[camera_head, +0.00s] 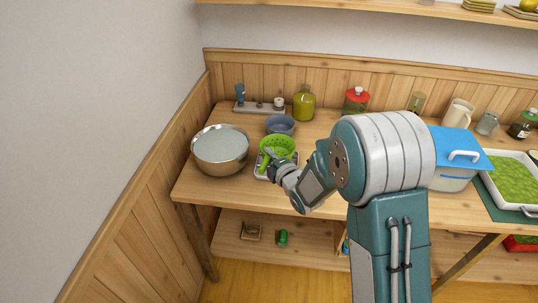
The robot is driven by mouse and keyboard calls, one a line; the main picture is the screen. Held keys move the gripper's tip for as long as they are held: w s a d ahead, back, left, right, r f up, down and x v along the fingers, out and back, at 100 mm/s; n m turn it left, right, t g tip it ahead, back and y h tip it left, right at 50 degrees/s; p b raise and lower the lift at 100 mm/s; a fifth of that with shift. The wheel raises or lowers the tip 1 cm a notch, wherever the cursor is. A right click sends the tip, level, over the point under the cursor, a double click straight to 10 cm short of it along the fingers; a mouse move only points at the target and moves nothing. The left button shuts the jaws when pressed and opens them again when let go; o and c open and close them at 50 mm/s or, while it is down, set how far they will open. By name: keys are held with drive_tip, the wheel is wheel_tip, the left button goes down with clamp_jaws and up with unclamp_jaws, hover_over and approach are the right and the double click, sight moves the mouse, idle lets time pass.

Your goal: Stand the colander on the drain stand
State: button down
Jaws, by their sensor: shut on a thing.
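The green colander (281,145) is at the left part of the table, with my gripper (268,156) at its front left side. My gripper is shut on the colander, though its fingers are small and partly hidden against it. A pale drain stand (261,172) shows in part below the colander and beside my gripper; most of it is hidden. I cannot tell whether the colander touches the stand or is held above it.
A large metal bowl (221,150) stands close to the left. A blue-grey bowl (280,124) is just behind the colander.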

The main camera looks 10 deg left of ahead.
drive_tip(key=shift+f, duration=0.3)
idle(0.6)
drive_tip(key=c, duration=0.5)
unclamp_jaws()
drive_tip(key=shift+f, duration=0.1)
drive_tip(key=v, duration=0.8)
idle(1.5)
drive_tip(key=v, duration=0.7)
drive_tip(key=shift+s, duration=0.15)
drive_tip(key=shift+d, duration=0.15)
